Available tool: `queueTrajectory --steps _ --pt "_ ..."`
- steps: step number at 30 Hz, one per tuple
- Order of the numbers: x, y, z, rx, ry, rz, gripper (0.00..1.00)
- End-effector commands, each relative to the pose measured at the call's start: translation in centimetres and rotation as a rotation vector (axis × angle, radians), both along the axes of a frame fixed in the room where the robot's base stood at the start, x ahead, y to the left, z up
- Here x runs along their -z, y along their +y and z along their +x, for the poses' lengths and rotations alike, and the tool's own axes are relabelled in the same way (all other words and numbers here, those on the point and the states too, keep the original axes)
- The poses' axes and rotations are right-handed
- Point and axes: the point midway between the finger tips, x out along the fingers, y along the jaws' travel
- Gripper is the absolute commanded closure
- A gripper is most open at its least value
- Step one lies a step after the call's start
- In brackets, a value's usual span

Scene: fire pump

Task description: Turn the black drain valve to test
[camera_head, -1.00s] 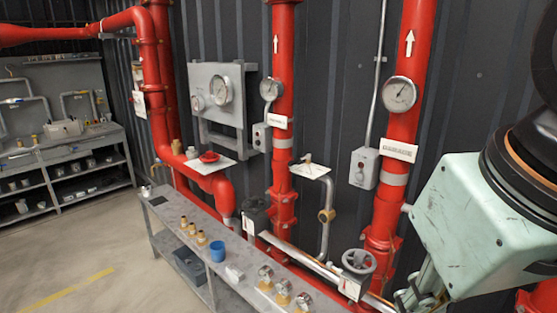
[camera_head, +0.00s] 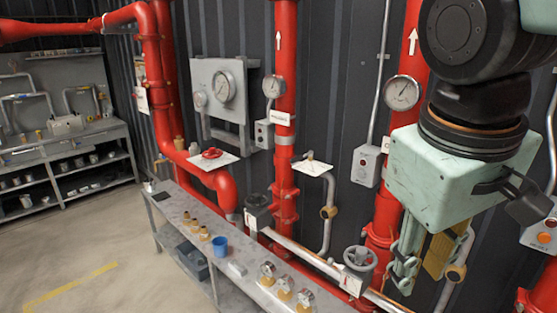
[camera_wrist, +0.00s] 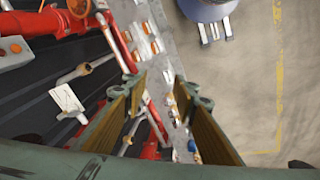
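A black, blocky valve (camera_head: 258,212) with a white tag sits on the low silver pipe behind the bench. A dark grey handwheel (camera_head: 360,258) with its own white tag is further right on the same pipe. I cannot read either tag, so I cannot tell which is the drain valve or where its test mark is. My gripper (camera_head: 420,278) hangs fingers down at the right, to the right of the handwheel and apart from it. In the wrist view my gripper (camera_wrist: 160,92) has its two padded fingers wide apart with nothing held between them.
A narrow grey bench (camera_head: 188,215) with brass fittings and a blue cup (camera_head: 220,247) runs along the pipes. Red risers (camera_head: 286,100) with gauges stand behind. A small lever valve on a white plate (camera_head: 312,168) and a red handwheel (camera_head: 211,153) are further back. Floor at left is clear.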

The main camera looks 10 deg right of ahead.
Motion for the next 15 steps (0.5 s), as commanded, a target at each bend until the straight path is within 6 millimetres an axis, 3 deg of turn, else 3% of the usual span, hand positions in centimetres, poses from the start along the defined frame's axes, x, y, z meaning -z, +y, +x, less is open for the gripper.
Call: queueTrajectory --steps 15 --pt "-1.1 -3.3 6.3 -0.151 0.143 -0.199 0.74"
